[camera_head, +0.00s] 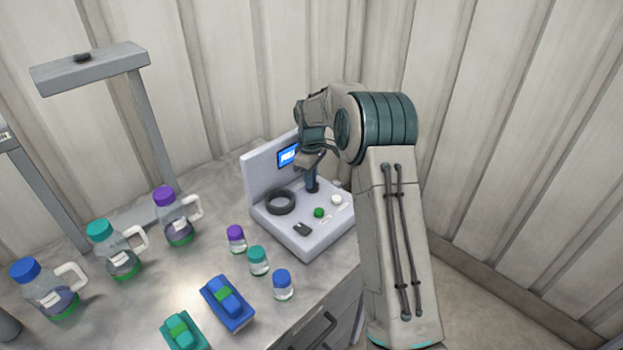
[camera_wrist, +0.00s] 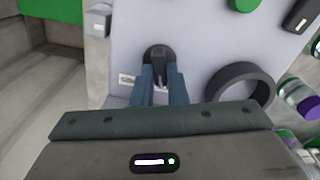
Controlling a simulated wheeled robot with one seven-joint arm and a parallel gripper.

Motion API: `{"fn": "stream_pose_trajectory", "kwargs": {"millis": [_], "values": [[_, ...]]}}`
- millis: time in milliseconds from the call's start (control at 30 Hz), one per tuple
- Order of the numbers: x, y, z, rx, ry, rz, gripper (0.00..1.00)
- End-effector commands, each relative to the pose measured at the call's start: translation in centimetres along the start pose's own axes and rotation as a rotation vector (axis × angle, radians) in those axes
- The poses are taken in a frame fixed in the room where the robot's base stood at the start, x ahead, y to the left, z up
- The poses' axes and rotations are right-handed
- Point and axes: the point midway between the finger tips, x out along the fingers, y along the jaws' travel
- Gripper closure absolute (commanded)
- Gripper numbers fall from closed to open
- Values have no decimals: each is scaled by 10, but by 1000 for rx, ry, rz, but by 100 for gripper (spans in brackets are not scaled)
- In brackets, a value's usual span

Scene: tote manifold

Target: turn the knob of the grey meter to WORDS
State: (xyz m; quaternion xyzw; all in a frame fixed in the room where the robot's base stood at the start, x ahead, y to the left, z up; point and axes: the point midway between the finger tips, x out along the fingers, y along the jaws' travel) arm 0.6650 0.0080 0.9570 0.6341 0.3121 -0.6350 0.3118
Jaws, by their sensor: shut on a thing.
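The grey meter (camera_head: 262,228) stands on the counter, with a raised back panel and a small lit blue screen (camera_head: 288,155); the screen's text is too small to read. Its black knob (camera_wrist: 157,58) shows in the wrist view between my fingertips. My gripper (camera_wrist: 160,80) is shut on the knob, pointing down at the meter's top face from the back. In the head view my gripper (camera_head: 312,185) covers most of the knob. A small label (camera_wrist: 127,80) lies beside the knob, not readable.
Small capped vials (camera_head: 258,261), handled bottles (camera_head: 115,250) and a blue block (camera_head: 228,304) stand left and in front.

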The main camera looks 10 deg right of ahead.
Motion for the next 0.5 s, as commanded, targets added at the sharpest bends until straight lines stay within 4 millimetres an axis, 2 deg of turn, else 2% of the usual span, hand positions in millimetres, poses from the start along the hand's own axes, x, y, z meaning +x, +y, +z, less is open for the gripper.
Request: {"fn": "stream_pose_trajectory", "kwargs": {"millis": [200, 500], "values": [[-2, 1, 0, -122, 3, 5, 100], [-2, 1, 0, -204, 3, 5, 100]]}}
